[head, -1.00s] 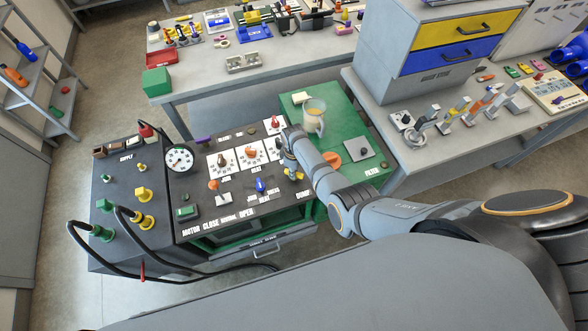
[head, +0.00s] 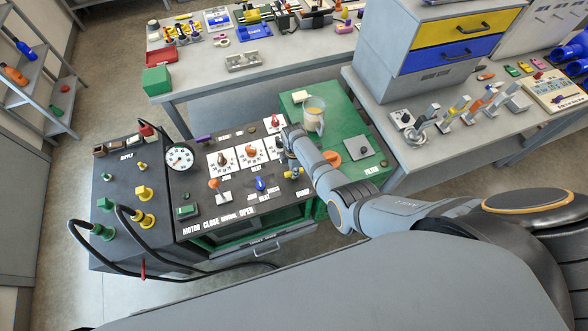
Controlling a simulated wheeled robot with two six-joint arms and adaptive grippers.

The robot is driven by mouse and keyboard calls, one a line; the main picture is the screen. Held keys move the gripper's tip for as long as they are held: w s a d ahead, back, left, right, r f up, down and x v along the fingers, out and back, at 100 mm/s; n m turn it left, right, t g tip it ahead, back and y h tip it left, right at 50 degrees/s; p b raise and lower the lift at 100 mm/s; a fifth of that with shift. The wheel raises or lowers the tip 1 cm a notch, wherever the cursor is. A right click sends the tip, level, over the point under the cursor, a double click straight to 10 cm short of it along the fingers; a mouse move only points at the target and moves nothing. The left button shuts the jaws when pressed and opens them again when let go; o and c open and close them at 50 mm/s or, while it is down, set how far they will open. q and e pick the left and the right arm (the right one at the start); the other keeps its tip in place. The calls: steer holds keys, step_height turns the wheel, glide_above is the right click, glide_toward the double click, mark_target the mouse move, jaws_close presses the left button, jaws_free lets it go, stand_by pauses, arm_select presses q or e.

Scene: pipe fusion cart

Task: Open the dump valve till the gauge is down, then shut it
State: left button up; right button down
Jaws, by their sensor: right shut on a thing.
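The pressure gauge (head: 180,158) has a white dial and stands at the back left of the dark control panel (head: 205,205). Its needle is too small to read with certainty. The dump valve (head: 293,175), a small yellow handle by the DUMP label, is at the panel's right side. My right gripper (head: 289,168) reaches down over it from the right and is shut on it. The fingers and wrist hide most of the valve, so I cannot tell how far it is turned. My left gripper is out of view.
An orange-knobbed lever (head: 214,185) and a blue knob (head: 260,184) stand left of my right gripper. A clear jug (head: 313,118) stands on the green top (head: 345,130) behind my forearm. Black hoses (head: 100,257) loop at the front left.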

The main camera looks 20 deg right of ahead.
stand_by(0.5)
steer(key=c, duration=1.3)
jaws_free()
step_height(320, 180, up, 12)
